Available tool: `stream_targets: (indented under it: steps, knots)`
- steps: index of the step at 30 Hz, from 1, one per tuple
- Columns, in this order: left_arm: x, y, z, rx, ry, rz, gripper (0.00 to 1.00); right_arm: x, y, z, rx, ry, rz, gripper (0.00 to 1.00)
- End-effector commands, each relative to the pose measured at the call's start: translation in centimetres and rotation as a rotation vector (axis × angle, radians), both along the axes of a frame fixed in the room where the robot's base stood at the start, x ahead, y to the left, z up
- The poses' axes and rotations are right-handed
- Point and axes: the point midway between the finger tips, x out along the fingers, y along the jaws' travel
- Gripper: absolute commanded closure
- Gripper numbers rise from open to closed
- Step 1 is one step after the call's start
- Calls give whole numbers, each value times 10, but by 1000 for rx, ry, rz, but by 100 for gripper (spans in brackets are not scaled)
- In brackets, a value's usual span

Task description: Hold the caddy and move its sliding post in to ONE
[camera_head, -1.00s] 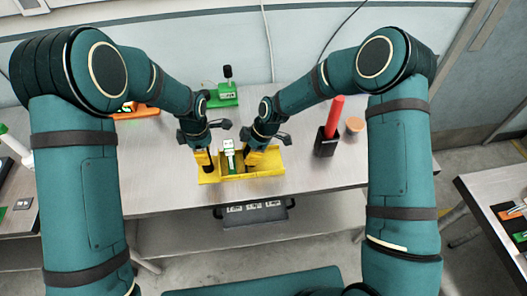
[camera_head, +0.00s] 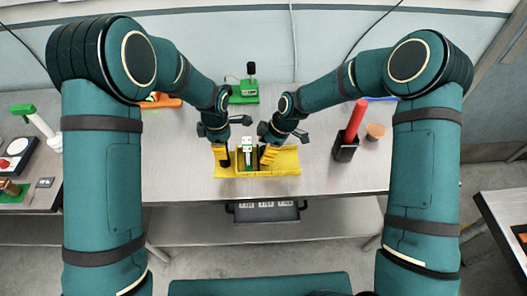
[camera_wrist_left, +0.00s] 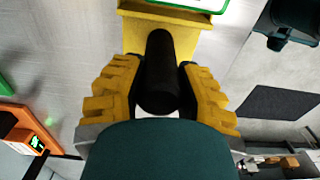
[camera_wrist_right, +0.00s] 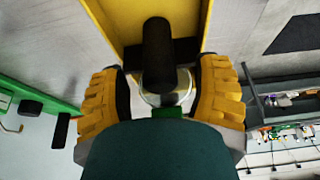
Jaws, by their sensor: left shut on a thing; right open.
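The yellow caddy (camera_head: 262,173) lies on the grey table in the head view, a shallow tray with a white-and-green piece (camera_head: 249,150) standing in it. My left gripper (camera_head: 222,157) is at the caddy's left part. In the left wrist view its yellow fingers are closed around a black round post (camera_wrist_left: 160,65). My right gripper (camera_head: 268,157) is at the caddy, right of the white-and-green piece. In the right wrist view its fingers are spread, one on each side of another black post (camera_wrist_right: 157,45), with gaps beside it. I cannot read a ONE mark.
A black holder with a red stick (camera_head: 353,130) and a brown round thing (camera_head: 375,131) stand to the right. A green base with a black knob (camera_head: 245,92) is behind the caddy. A dark bin with white labels (camera_head: 265,211) shows below the table's front edge.

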Motion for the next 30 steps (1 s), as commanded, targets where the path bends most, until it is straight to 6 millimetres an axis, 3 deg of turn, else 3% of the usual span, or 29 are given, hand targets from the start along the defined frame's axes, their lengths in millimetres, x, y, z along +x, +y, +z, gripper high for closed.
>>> stream_targets:
  steps: [9,15,28,29,30]
  knots:
    - [0,1,-1,1,1,1,100,0,-26,60,0,-2,-2,37]
    - [0,1,-1,1,1,1,100,-1,-36,86,0,-1,0,37]
    - [0,1,-1,1,1,0,100,-1,-40,95,-1,1,0,37]
    - [0,1,-1,1,1,0,100,-1,-40,95,-1,1,0,42]
    - [0,1,-1,1,1,0,100,-1,-40,95,0,2,-3,56]
